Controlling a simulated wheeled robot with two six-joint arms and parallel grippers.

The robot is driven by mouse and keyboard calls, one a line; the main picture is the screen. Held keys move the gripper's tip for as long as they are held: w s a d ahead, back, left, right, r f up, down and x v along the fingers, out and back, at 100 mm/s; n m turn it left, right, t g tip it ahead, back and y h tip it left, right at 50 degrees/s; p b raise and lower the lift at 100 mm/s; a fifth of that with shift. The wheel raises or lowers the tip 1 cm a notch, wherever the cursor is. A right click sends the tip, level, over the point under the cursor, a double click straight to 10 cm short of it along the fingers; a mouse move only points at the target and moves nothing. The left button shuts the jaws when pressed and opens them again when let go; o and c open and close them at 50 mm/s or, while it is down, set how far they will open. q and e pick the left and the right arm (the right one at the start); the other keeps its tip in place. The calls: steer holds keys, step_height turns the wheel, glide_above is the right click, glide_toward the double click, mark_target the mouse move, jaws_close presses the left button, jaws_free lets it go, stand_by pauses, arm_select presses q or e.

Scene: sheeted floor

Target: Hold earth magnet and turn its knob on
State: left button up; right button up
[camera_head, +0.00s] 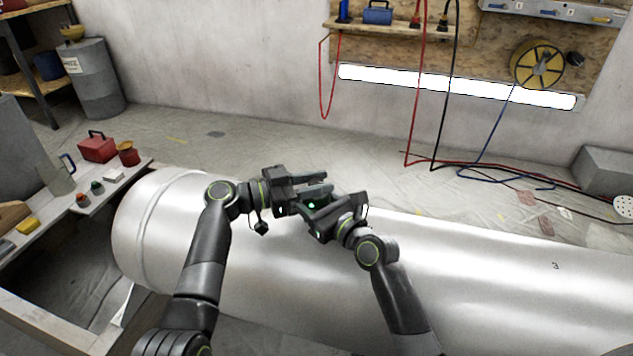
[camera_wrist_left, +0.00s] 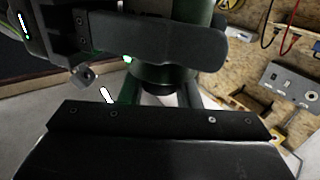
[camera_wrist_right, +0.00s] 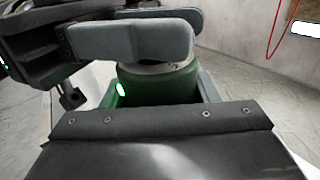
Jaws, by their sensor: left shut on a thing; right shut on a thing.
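The earth magnet is a green cylinder-like body. It shows between the fingers in the right wrist view (camera_wrist_right: 158,88) and in the left wrist view (camera_wrist_left: 165,73). In the head view the grippers mostly hide it. My left gripper (camera_head: 318,188) comes in from the left, shut on the magnet. My right gripper (camera_head: 316,206) comes in from the right, close below the left one, and is also shut on the magnet. A grey round part sits at the top of the green body in the right wrist view. Which part is the knob, and its turn position, I cannot tell.
A large shiny metal cylinder (camera_head: 470,275) lies under both arms. A side bench (camera_head: 60,222) at the left holds a red box (camera_head: 97,146) and a jug (camera_head: 57,175). A cable reel (camera_head: 538,65) and hanging cables are on the far wall. The sheeted floor (camera_head: 260,150) behind the cylinder is mostly clear.

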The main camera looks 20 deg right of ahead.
stand_by(0.3)
arm_select(q)
steer(key=o, duration=1)
steer(key=shift+c, duration=0.2)
steer(key=a, duration=1.2)
steer(key=shift+g, duration=0.4)
arm_select(e)
steer(key=o, duration=1.3)
steer(key=shift+c, duration=0.2)
